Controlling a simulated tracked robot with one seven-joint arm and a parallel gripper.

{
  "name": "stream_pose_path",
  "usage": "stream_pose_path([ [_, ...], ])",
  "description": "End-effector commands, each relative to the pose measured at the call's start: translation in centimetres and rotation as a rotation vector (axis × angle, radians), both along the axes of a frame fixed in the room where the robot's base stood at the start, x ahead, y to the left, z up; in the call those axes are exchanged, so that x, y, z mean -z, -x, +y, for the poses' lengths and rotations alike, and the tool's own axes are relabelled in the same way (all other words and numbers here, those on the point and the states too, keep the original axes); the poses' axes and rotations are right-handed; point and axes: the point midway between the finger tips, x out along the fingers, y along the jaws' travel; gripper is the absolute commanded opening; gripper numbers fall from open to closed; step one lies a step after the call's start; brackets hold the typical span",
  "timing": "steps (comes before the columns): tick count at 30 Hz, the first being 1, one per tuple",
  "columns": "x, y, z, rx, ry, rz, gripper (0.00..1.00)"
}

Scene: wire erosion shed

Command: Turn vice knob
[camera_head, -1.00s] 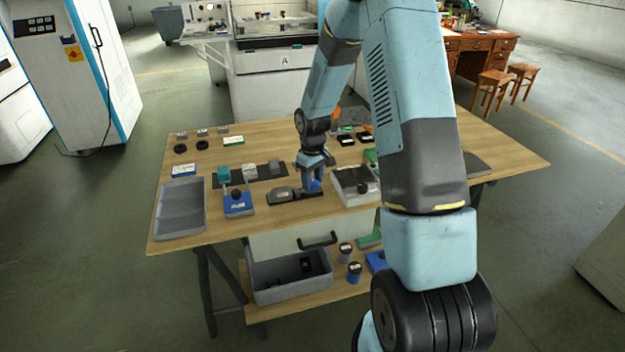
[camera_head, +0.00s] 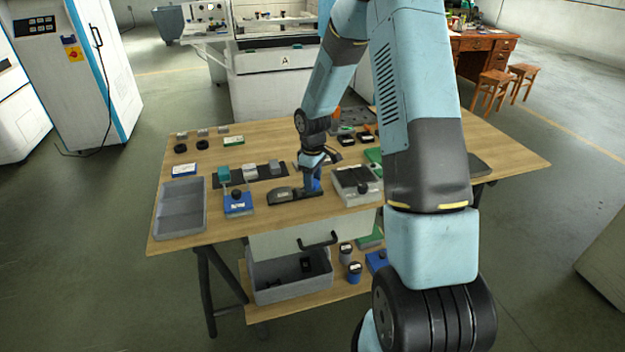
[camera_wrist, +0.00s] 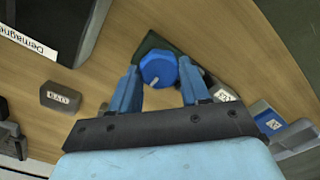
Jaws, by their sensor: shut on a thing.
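The blue vice knob (camera_wrist: 158,68) shows in the wrist view between the two blue fingers of my gripper (camera_wrist: 157,84). The fingers are shut on it, one on each side. In the head view my gripper (camera_head: 312,186) points down at the right end of the dark vice (camera_head: 282,195), and the knob (camera_head: 317,185) shows only as a small blue patch beside the fingers. In the wrist view the dark vice body (camera_wrist: 150,42) lies behind the knob and is partly hidden.
A light box labelled Demagnetiser (camera_wrist: 25,42) shows in the wrist view. A grey block (camera_wrist: 60,97) lies nearby.

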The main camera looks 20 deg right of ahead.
Motion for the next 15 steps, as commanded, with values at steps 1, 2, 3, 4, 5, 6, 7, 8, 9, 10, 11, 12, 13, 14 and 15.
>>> stream_pose_path([
  [1, -0.18, -0.3, -0.02, 0.0, 0.0, -0.008, 0.16],
  [2, -0.18, -0.31, -0.02, 0.0, 0.0, -0.008, 0.16],
  [3, -0.18, -0.31, -0.02, 0.0, 0.0, -0.008, 0.48],
  [4, -0.17, -0.3, -0.02, 0.0, 0.0, -0.008, 0.51],
  [5, -0.16, -0.28, -0.02, 0.0, 0.0, -0.007, 0.54],
  [6, -0.14, -0.24, -0.02, 0.0, 0.0, -0.007, 0.58],
  [7, -0.13, -0.22, -0.02, 0.0, 0.0, -0.006, 0.61],
  [8, -0.12, -0.21, -0.02, 0.0, 0.0, -0.006, 0.63],
  [9, -0.1, -0.18, -0.02, 0.0, 0.0, -0.004, 0.67],
  [10, -0.09, -0.16, -0.01, 0.0, 0.0, -0.004, 0.7],
  [11, -0.08, -0.14, -0.01, 0.001, 0.0, -0.004, 0.72],
  [12, -0.07, -0.13, -0.01, 0.001, 0.001, -0.004, 0.72],
  [13, -0.07, -0.11, -0.01, 0.001, 0.0, -0.003, 0.72],
  [14, -0.06, -0.1, -0.01, 0.001, 0.0, -0.003, 0.72],
  [15, -0.05, -0.09, -0.01, 0.001, 0.0, -0.003, 0.72],
])
